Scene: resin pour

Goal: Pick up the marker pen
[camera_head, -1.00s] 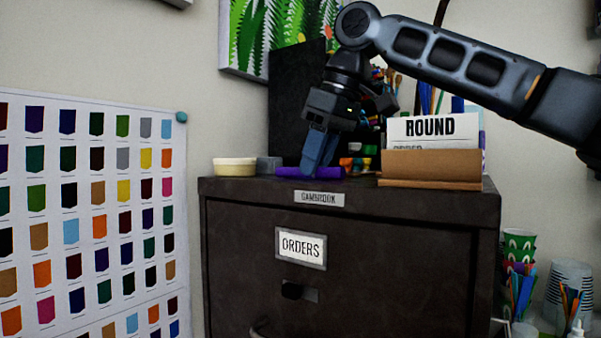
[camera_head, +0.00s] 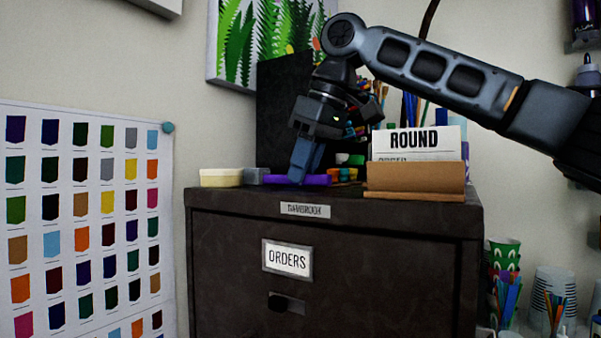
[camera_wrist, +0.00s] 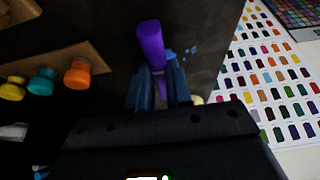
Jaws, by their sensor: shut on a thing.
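The purple marker pen (camera_head: 317,180) lies at the front of the dark filing cabinet's top. In the wrist view the marker pen (camera_wrist: 150,47) runs lengthwise between the blue fingers. My gripper (camera_head: 302,180) points down and is shut on the marker pen. In the wrist view my gripper (camera_wrist: 159,75) has a finger on each side of the pen. The part of the pen behind the fingers is partly hidden. I cannot tell whether the pen is clear of the cabinet top.
On the filing cabinet (camera_head: 225,225), a cream tub (camera_head: 221,178) and a grey block (camera_head: 254,176) stand to the left. A brown card holder (camera_head: 415,178) with a "ROUND" sheet stands to the right. Small coloured jars (camera_wrist: 77,73) show in the wrist view. Cups (camera_head: 504,255) stand lower right.

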